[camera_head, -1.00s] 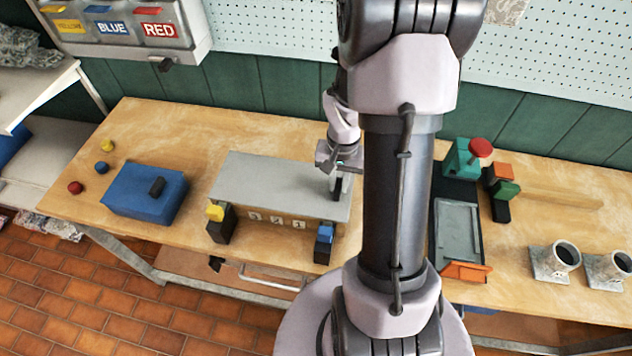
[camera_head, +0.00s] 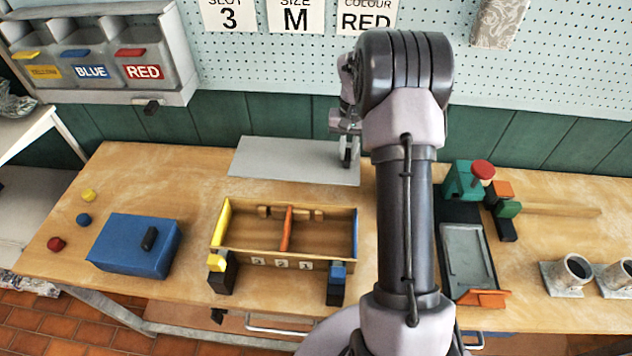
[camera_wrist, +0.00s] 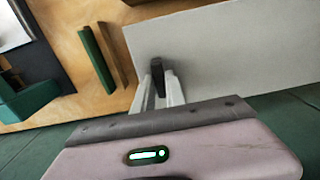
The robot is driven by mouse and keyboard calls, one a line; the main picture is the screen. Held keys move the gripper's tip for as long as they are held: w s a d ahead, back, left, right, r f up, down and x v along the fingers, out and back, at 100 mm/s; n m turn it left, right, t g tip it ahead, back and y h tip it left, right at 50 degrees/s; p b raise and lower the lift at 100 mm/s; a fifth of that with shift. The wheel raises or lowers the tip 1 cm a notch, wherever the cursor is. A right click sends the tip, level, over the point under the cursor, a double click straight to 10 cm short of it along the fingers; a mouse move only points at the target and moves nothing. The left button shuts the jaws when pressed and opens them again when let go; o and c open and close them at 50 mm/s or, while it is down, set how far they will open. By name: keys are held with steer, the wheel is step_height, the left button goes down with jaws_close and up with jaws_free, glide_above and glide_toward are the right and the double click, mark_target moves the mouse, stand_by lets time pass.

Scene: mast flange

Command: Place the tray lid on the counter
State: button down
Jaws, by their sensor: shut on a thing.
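The tray lid (camera_head: 285,160) is a flat grey plate with a dark upright handle near its right end. It is at the back of the wooden counter (camera_head: 160,180), behind the tray; I cannot tell whether it touches the counter. My gripper (camera_head: 347,152) is shut on the lid's handle. The wrist view shows the dark handle (camera_wrist: 158,75) between my gripper's fingers (camera_wrist: 158,95) and the lid (camera_wrist: 235,45) reaching to the right. The wooden tray (camera_head: 250,243) stands open, with a red divider (camera_head: 287,228) and small wooden pieces at its back wall.
A blue box (camera_head: 130,245) and yellow, blue and red balls are at the left. A black and grey fixture (camera_head: 465,260), a teal block with a red knob (camera_head: 465,180) and metal cups (camera_head: 572,272) are at the right. A pegboard (camera_head: 270,75) rises behind.

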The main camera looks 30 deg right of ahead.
step_height(320, 180, down, 10)
steer(key=b, duration=0.3)
steer(key=shift+w+d+f, duration=0.1)
steer(key=shift+w+f, duration=0.05)
steer(key=shift+f, duration=0.05)
steer(key=shift+r, duration=0.15)
steer(key=c, duration=1.4)
jaws_free()
steer(key=shift+o, duration=0.2)
